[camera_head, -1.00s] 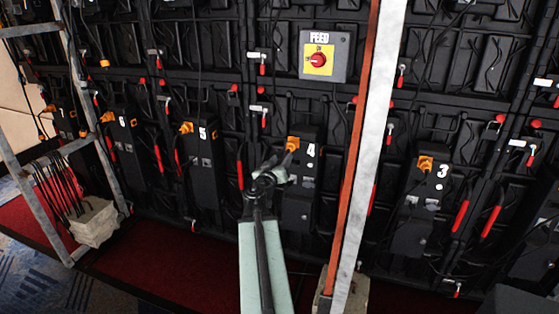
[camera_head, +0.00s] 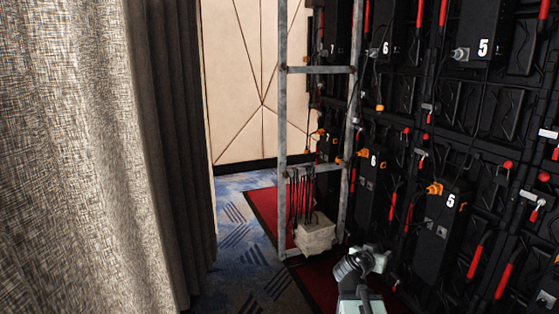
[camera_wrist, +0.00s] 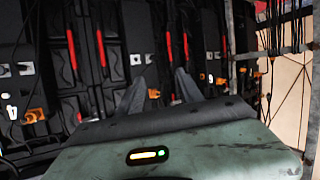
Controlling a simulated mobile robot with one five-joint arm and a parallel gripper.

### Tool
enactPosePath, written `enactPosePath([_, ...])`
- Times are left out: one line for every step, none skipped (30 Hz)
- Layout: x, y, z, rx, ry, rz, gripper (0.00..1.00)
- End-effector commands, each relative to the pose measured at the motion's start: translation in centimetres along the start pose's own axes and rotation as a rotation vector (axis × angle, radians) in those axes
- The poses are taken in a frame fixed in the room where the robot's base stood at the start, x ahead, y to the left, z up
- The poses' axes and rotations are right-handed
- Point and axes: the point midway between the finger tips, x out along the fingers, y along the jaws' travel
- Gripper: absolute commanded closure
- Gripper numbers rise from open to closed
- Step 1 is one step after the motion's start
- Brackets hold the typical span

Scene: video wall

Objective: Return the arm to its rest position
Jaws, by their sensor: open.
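My arm shows at the bottom of the head view, right of centre, with its pale green link cut off by the lower edge. My gripper (camera_head: 374,254) is at its upper end, in front of the wall's lower boxes and small in this view. In the wrist view my gripper (camera_wrist: 158,82) shows two grey fingers standing apart with nothing between them. The dark video wall structure (camera_wrist: 105,45) is behind them. No contact with the wall is visible.
A metal frame (camera_head: 283,120) stands ahead, with a pale block (camera_head: 315,236) at its foot. Black boxes, including one numbered 5 (camera_head: 436,235), and red handles line the wall at right. A grey curtain (camera_head: 90,150) fills the left. Blue carpet (camera_head: 235,225) lies open between.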

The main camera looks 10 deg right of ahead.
Motion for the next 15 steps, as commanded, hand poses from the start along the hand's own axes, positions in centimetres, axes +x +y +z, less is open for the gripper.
enactPosePath([-2.0, -3.3, 2.5, -0.018, -0.085, -0.036, 0.57])
enactPosePath([-3.2, -4.9, 4.2, -0.034, -0.146, -0.054, 0.57])
enactPosePath([-4.8, -6.8, 6.5, -0.061, -0.228, -0.080, 0.57])
enactPosePath([-6.1, -8.1, 8.1, -0.085, -0.290, -0.100, 0.57])
enactPosePath([-7.4, -9.1, 9.7, -0.111, -0.351, -0.121, 0.57])
enactPosePath([-9.0, -10.3, 11.8, -0.147, -0.430, -0.149, 0.57])
enactPosePath([-10.2, -11.0, 13.2, -0.176, -0.487, -0.171, 0.57])
enactPosePath([-11.4, -11.5, 14.5, -0.206, -0.544, -0.193, 0.57])
enactPosePath([-13.0, -12.2, 16.2, -0.246, -0.616, -0.226, 0.57])
enactPosePath([-14.1, -12.5, 17.4, -0.277, -0.673, -0.251, 0.57])
enactPosePath([-15.2, -12.6, 18.5, -0.309, -0.729, -0.277, 0.57])
enactPosePath([-16.8, -12.7, 19.9, -0.353, -0.807, -0.319, 0.57])
enactPosePath([-17.9, -12.6, 20.9, -0.389, -0.865, -0.353, 0.57])
enactPosePath([-19.1, -12.6, 21.8, -0.427, -0.919, -0.392, 0.57])
enactPosePath([-20.8, -12.6, 22.8, -0.483, -0.988, -0.449, 0.57])
